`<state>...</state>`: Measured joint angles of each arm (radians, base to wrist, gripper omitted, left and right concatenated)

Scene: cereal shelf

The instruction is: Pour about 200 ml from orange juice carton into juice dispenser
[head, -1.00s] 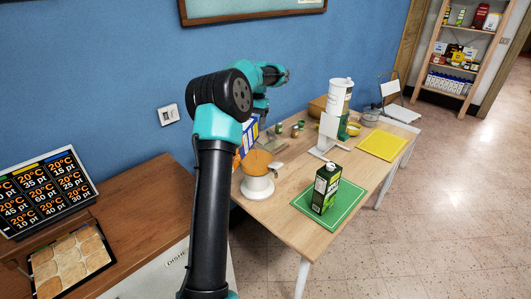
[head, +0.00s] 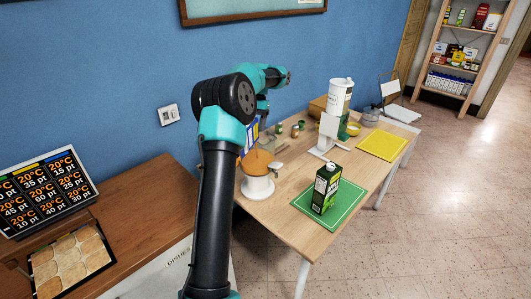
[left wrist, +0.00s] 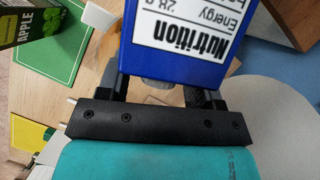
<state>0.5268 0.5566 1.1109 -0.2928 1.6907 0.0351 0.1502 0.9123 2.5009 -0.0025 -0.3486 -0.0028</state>
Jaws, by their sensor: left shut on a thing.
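My left gripper (left wrist: 150,95) is shut on a blue carton (left wrist: 190,40) with a white nutrition panel; I take it to be the orange juice carton. In the head view a little of the carton (head: 253,131) shows beside my arm, close above the juice dispenser (head: 257,187), which has a white base and an orange upper part. The arm hides most of the carton and the gripper there. The carton's spout and any flow cannot be made out. My right gripper is not in view.
A green apple carton (head: 325,188) stands on a green mat (head: 348,199). A tall white dispenser (head: 338,98), small jars (head: 297,129) and a yellow mat (head: 383,145) are farther along the table. A wooden counter with a menu display (head: 45,192) stands at left.

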